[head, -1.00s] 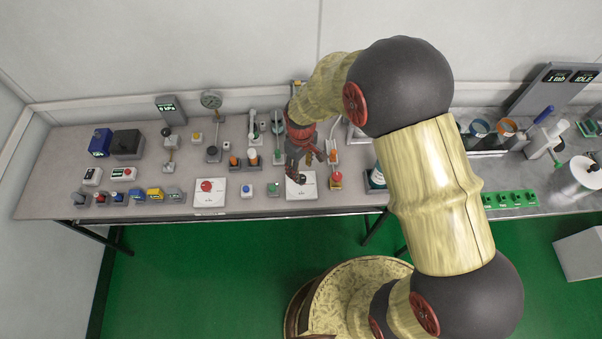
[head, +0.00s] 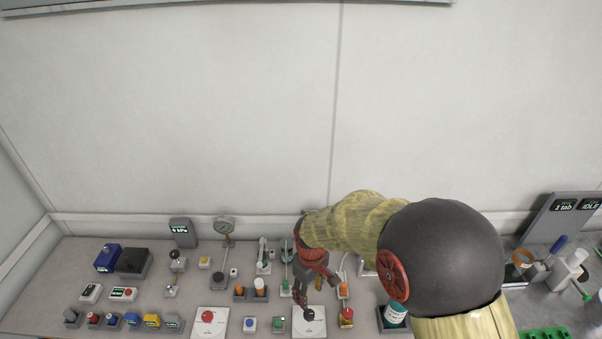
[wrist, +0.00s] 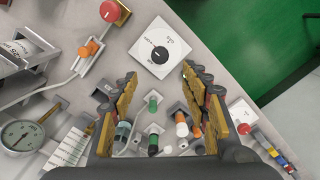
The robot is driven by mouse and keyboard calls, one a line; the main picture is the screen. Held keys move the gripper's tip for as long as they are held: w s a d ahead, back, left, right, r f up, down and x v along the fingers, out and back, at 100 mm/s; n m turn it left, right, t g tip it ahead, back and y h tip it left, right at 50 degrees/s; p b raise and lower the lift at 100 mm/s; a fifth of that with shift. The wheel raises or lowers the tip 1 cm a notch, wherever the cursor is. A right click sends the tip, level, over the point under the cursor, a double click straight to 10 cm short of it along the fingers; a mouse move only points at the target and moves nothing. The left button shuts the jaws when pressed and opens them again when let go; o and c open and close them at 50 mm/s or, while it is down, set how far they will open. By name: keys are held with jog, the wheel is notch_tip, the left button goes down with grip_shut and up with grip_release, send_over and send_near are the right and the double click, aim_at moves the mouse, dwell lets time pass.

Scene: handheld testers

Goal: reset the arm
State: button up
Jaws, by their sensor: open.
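My gripper (head: 316,290) is open and empty above the bench, at the end of my arm, which reaches in from the right in the head view. In the wrist view its two fingers (wrist: 158,76) stand wide apart. A white square plate with a black round knob (head: 309,314) lies just in front of the fingers in the head view. The knob (wrist: 159,54) shows beyond and between the fingertips in the wrist view, with nothing held. I cannot tell the exact height of the fingertips above the bench.
The bench (head: 50,300) is crowded with small testers. A red button plate (head: 209,320) is to the left, a red-topped switch (head: 346,317) close on the right. A gauge (head: 223,226) and upright levers stand behind. The wall above is bare.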

jog(key=s+d+r+m+t, duration=0.2)
jog(key=s+d+r+m, duration=0.1)
jog(key=s+r, duration=0.3)
jog(key=s+d+r+m+t+b, duration=0.1)
jog(key=s+d+r+m, duration=0.1)
jog(key=s+d+r, duration=0.4)
jog(key=s+d+r+m+t+b, duration=0.1)
jog(key=s+d+r, duration=0.4)
jog(key=r, duration=0.9)
jog(key=s+m+t, duration=0.1)
jog(key=s+m, duration=0.1)
jog(key=shift+s+d+m+t, duration=0.15)
jog(key=shift+s+m+t, duration=0.15)
jog(key=shift+r, duration=0.1)
